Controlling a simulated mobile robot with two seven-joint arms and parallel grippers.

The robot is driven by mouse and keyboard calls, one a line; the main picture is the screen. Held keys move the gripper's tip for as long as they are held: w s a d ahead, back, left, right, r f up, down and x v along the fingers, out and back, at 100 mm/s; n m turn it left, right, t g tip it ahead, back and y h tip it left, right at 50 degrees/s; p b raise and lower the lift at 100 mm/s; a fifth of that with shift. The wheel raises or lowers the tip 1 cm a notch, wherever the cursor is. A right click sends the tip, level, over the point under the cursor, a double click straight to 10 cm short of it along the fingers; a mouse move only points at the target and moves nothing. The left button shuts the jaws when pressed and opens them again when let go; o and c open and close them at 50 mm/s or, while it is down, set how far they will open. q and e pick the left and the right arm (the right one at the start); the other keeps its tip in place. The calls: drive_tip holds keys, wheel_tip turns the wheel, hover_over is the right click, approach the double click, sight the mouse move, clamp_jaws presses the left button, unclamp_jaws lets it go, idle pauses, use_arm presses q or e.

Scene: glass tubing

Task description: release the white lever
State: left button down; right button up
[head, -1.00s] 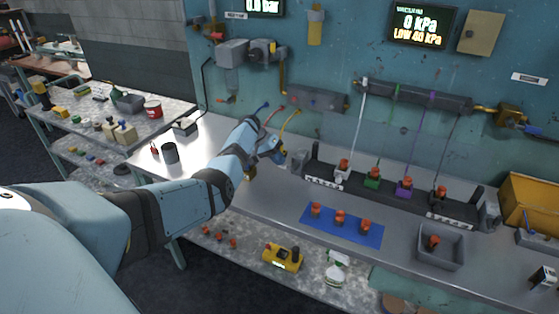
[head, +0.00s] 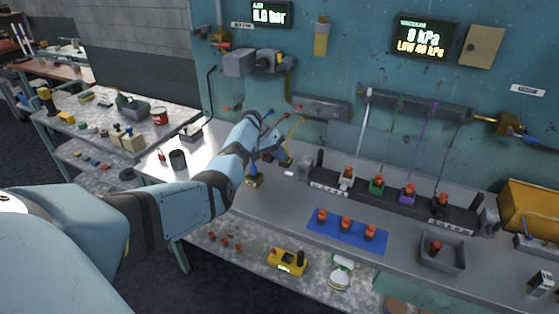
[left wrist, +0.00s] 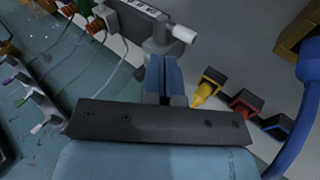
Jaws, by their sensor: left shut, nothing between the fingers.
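The white lever (left wrist: 184,33) is a short pale cylinder on a grey block (left wrist: 160,48) at the end of the tube rack in the left wrist view. In the head view a small white piece, apparently the same lever (head: 289,173), lies left of the rack (head: 400,198). My left gripper (head: 280,157) is near it, above the bench. In the left wrist view its blue fingers (left wrist: 163,75) are together and empty, just in front of the block. Whether they touch the lever cannot be told. My right gripper is out of view.
Yellow (left wrist: 205,92), red (left wrist: 245,103) and blue connectors sit close beside the fingers. A blue mat (head: 348,238) with several orange-capped pieces and a grey tray (head: 442,262) lie in front of the rack. Coloured tubes run up to a wall manifold (head: 420,103).

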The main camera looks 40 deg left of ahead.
use_arm(q)
drive_tip(key=v, duration=0.7)
drive_tip(key=shift+a+b, duration=0.45)
drive_tip(key=shift+a, duration=0.1)
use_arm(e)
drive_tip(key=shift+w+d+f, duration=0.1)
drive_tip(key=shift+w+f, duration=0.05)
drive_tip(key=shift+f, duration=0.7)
use_arm(q)
drive_tip(key=shift+s, duration=0.1)
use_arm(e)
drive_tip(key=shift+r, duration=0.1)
